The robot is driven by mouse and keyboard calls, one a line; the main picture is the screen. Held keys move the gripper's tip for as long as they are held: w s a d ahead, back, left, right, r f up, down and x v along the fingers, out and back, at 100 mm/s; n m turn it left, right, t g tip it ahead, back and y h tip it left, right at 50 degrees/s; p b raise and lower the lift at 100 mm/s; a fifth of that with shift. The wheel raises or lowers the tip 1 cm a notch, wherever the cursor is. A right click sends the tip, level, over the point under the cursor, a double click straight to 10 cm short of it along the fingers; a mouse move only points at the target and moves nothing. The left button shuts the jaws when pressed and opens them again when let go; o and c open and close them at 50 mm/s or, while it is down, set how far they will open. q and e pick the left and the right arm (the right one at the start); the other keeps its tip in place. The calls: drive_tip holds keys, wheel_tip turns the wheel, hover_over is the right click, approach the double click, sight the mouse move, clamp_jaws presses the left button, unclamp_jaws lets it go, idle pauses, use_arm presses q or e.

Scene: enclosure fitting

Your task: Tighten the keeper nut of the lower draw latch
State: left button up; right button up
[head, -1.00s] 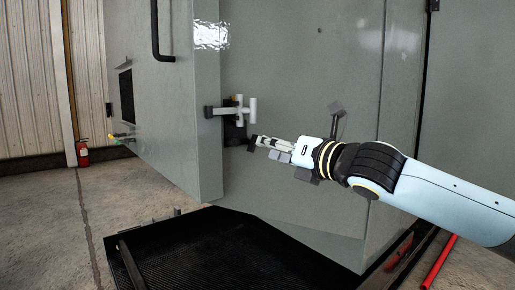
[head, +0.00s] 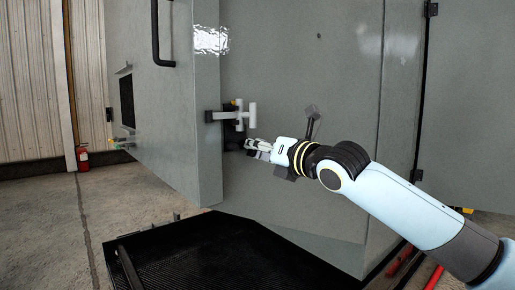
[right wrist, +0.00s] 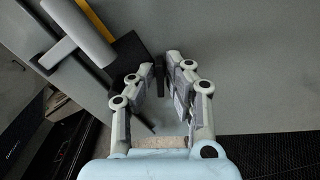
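The draw latch (head: 238,115) sits at the cabinet door's edge, with a pale T-shaped handle and a dark body behind it. In the right wrist view its pale handle (right wrist: 75,37) and dark block (right wrist: 127,58) are at the upper left. My right gripper (head: 250,146) is just below and right of the latch. In the right wrist view its fingers (right wrist: 158,75) lean inward with a narrow gap between them, beside the dark block. A small dark upright piece shows in the gap; I cannot tell whether it is the keeper nut or a finger pad. My left gripper is not in view.
The grey cabinet door (head: 165,110) stands to the left of the latch, with a black pull handle (head: 157,35) above. A black mesh ramp (head: 220,255) lies below. A red extinguisher (head: 83,158) stands by the far wall. Open concrete floor lies at left.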

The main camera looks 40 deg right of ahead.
clamp_jaws()
drive_tip(key=shift+m, duration=0.3)
drive_tip(key=shift+f+m+p, duration=0.15)
drive_tip(key=shift+m+p, duration=1.75)
drive_tip(key=shift+m, duration=3.1)
drive_tip(key=shift+f+m+p, duration=0.2)
drive_tip(key=shift+m+p, duration=1.65)
drive_tip(key=shift+m, duration=3.15)
drive_tip(key=shift+f+m+p, duration=0.15)
drive_tip(key=shift+m+p, duration=1.75)
drive_tip(key=shift+m, duration=3.1)
